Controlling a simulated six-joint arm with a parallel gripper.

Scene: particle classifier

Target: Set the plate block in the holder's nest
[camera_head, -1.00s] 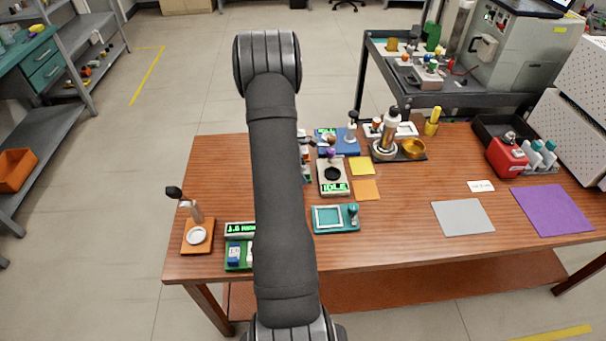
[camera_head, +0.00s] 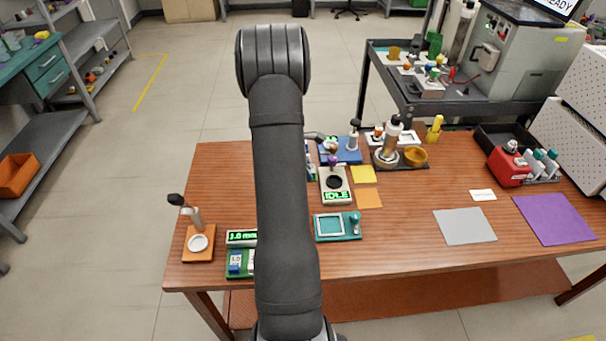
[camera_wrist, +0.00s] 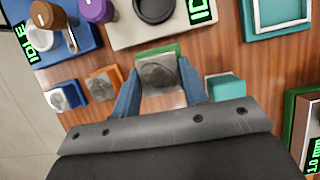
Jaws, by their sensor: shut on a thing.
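The block in my gripper (camera_wrist: 159,90) is a small green block with a grey, darkly marked square face (camera_wrist: 158,72), which I take as the plate block. The two blue fingers stand on either side of it. Whether it touches the table below is not clear. In the head view my own arm hides the gripper and this block. The likely holder is the teal fixture (camera_head: 347,237) with a pale square frame and a knob at its right, near the table's front. Its teal rim (camera_wrist: 249,22) shows at the upper right of the wrist view, apart from the block.
Blue (camera_wrist: 65,96), orange (camera_wrist: 103,84) and teal (camera_wrist: 225,87) blocks stand near my gripper. A pale device with a dark disc (camera_head: 334,182) and a lit display lies close by. A green-lit 1.0 mm unit (camera_head: 241,238) sits front left.

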